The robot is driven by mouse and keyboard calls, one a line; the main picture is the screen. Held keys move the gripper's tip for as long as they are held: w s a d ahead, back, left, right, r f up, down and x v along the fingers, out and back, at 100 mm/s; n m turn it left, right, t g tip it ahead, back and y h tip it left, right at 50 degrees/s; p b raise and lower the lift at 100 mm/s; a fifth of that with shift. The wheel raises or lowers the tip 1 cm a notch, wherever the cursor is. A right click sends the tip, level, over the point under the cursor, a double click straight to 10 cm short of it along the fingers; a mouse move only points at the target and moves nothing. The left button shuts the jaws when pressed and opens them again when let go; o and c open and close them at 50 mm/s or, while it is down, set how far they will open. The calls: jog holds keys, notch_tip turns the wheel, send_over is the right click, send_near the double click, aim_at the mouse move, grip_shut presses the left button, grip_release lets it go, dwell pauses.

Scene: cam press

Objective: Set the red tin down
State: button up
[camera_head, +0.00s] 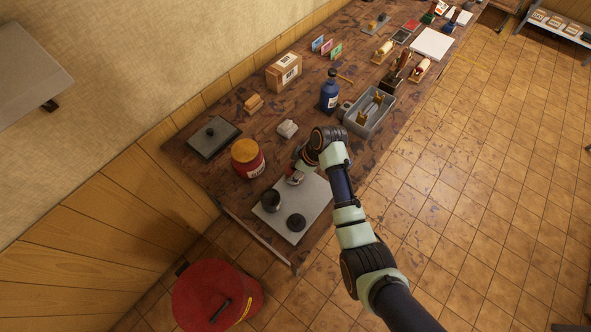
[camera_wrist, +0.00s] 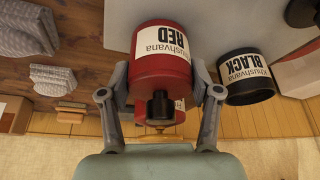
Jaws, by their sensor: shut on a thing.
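The red tin (camera_wrist: 162,75), with a white label reading RED, is held between the two fingers of my gripper (camera_wrist: 160,88) in the wrist view, where it appears upside down. In the head view my gripper (camera_head: 297,174) and the small red tin (camera_head: 293,180) are over the back edge of the grey plate (camera_head: 312,196). I cannot tell whether the tin's base touches the plate. A black tin (camera_wrist: 248,77) labelled BLACK stands apart from the red tin; it also shows on the plate in the head view (camera_head: 271,201).
A black disc (camera_head: 296,222) lies on the plate. A large red jar with a yellow lid (camera_head: 247,160) stands left of my gripper. The plate's right part is clear.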

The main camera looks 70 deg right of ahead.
jog(key=o, duration=1.4)
jog(key=shift+f, duration=0.1)
jog(key=p+v, duration=0.1)
jog(key=v, duration=1.1)
jog(key=shift+p, duration=0.4)
